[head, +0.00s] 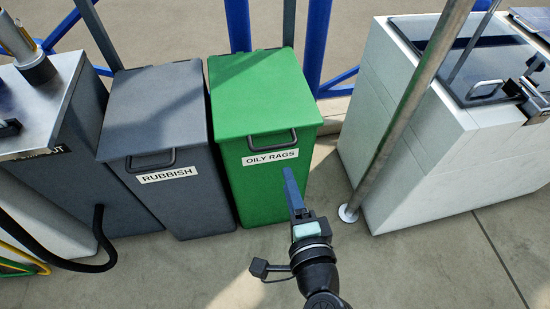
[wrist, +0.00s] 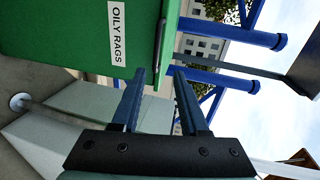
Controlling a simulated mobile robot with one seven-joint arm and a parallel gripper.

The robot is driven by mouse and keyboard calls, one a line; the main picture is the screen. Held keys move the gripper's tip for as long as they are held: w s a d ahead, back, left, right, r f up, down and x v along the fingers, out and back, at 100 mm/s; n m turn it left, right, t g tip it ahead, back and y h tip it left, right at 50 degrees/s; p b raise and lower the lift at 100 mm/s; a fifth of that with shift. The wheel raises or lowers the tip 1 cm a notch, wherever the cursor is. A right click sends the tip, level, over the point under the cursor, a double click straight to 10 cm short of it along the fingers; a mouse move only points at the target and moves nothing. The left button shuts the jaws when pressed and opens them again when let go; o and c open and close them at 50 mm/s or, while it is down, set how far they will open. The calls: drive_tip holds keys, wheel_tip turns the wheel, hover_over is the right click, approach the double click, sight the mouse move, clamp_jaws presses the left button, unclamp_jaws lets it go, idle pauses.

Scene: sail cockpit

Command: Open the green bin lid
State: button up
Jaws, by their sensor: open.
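The green bin (head: 262,185) stands upright on the floor, labelled "OILY RAGS". Its green lid (head: 262,90) is shut, with a dark bar handle (head: 271,142) along the front edge. My gripper (head: 289,172) is in front of the bin, at its right side in the head view, below the handle. In the wrist view my gripper (wrist: 160,72) is open and empty, its two blue fingers apart. The green bin (wrist: 85,40) fills the upper left there, turned sideways, with the handle (wrist: 160,40) just beyond the fingertips. The fingers appear apart from the handle.
A grey "RUBBISH" bin (head: 165,190) stands close on the left. A metal pole (head: 405,110) rises on the right, in front of a white cabinet (head: 440,140). Blue rails (head: 316,45) stand behind the bins. Bare floor (head: 440,265) lies at the front right.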

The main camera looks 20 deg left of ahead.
sight(275, 145)
drive_tip(key=b+x, duration=0.1)
drive_tip(key=x, duration=0.3)
drive_tip(key=b+x, duration=0.1)
drive_tip(key=x, duration=0.3)
drive_tip(key=b+x, duration=0.1)
drive_tip(key=x, duration=0.4)
drive_tip(key=shift+s+f, duration=0.1)
drive_tip(key=shift+f, duration=0.3)
drive_tip(key=shift+c, duration=0.3)
clamp_jaws()
idle(0.5)
